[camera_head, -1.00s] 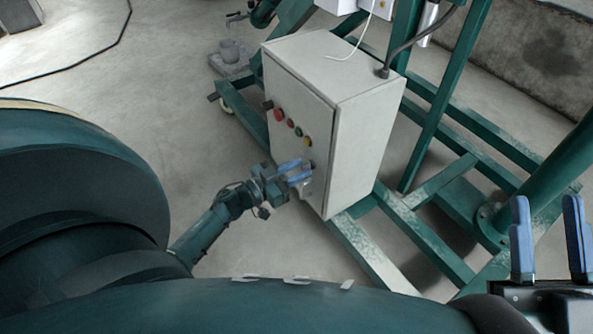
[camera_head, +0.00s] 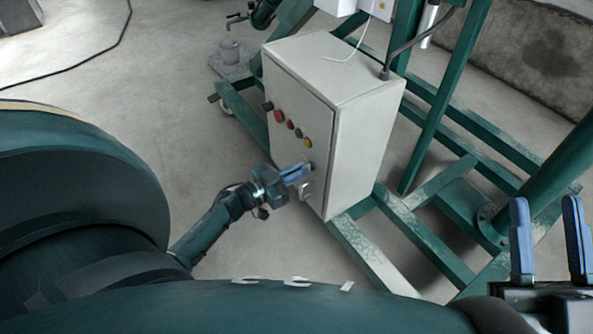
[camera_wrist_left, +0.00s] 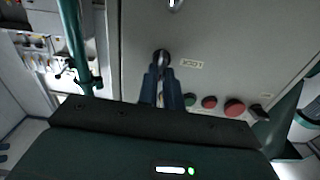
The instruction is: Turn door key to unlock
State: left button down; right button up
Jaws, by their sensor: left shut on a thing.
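The white control cabinet (camera_head: 345,125) stands on a green frame, its door facing left. The door key sits in the round lock (camera_wrist_left: 161,57) beside a small label in the left wrist view. My left gripper (camera_head: 303,170) is at the door front, its blue fingers shut on the key at the lock. The fingertips (camera_wrist_left: 161,72) cover most of the key, so its exact angle is hard to tell. A metal handle (camera_head: 306,190) is just below the fingers. My right gripper (camera_head: 549,243) is open and empty at the lower right, away from the cabinet.
Red, green and yellow buttons (camera_head: 290,124) and a black switch (camera_head: 267,106) line the door above the lock. Green frame beams (camera_head: 425,255) surround the cabinet at right. The floor (camera_head: 170,120) left of the door is clear.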

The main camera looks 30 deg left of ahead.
pick_arm(q)
jog(key=m, duration=0.7)
jog(key=shift+s+d+f, duration=0.1)
jog(key=shift+d+f, duration=0.05)
jog(key=shift+d, duration=0.05)
jog(key=m, duration=0.4)
jog(key=shift+d+f+b, duration=0.1)
jog(key=shift+b, duration=0.3)
jog(key=shift+m, duration=1.1)
pick_arm(e)
jog(key=shift+s+d+r+n+y, duration=0.1)
jog(key=shift+r+n+y, duration=0.5)
jog(key=shift+r+n, duration=0.15)
pick_arm(q)
jog(key=shift+m, duration=0.3)
pick_arm(e)
jog(key=shift+r, duration=0.15)
pick_arm(q)
jog(key=c, duration=1.6)
grip_release()
pick_arm(e)
jog(key=shift+f, duration=0.25)
pick_arm(q)
jog(key=shift+o, duration=0.2)
jog(key=shift+s, duration=0.1)
